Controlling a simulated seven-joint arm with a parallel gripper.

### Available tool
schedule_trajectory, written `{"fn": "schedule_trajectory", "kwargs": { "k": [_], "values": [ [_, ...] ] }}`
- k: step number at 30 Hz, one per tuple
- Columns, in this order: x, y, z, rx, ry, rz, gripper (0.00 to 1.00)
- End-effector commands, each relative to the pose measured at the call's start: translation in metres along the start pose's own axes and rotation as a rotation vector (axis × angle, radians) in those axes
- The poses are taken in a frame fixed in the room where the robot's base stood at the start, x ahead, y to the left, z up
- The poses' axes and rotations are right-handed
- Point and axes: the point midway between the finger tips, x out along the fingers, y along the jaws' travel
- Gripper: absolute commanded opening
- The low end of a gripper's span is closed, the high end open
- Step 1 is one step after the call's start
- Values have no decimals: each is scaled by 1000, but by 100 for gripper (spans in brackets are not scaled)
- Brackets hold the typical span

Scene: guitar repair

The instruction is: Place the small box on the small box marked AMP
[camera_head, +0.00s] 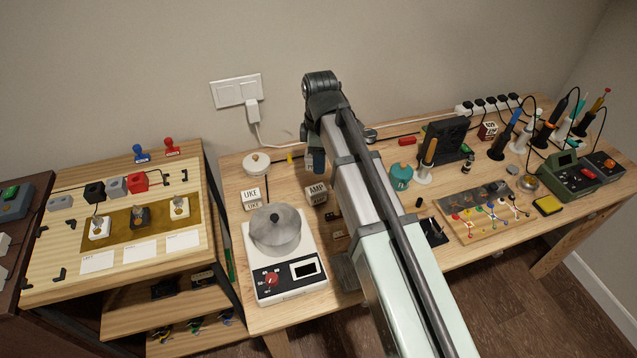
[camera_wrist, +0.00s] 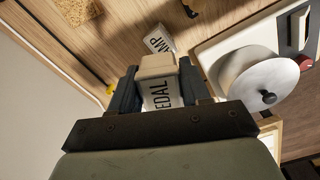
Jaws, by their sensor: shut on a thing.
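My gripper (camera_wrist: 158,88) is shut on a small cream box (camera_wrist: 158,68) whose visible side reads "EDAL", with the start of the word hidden. The small box marked AMP (camera_wrist: 160,40) lies beyond the held box in the wrist view. In the head view, the AMP box (camera_head: 316,191) sits on the workbench, just below my gripper (camera_head: 317,163) in the picture. The held box is mostly hidden there by my gripper and arm. I cannot tell the exact height gap between the two boxes.
A white box marked UKE (camera_head: 250,194) stands left of the AMP box. A teal container (camera_head: 400,176) is to the right, beyond my arm. Some bench surface (camera_head: 285,180) is clear left of the AMP box.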

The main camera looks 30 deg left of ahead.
Motion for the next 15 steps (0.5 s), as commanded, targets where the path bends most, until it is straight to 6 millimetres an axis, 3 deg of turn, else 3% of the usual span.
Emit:
{"fn": "schedule_trajectory", "kwargs": {
  "k": [7,15],
  "values": [
    [38,-1,0,-1,0,-1,15],
    [56,0,0,-2,0,0,15]
  ]
}}
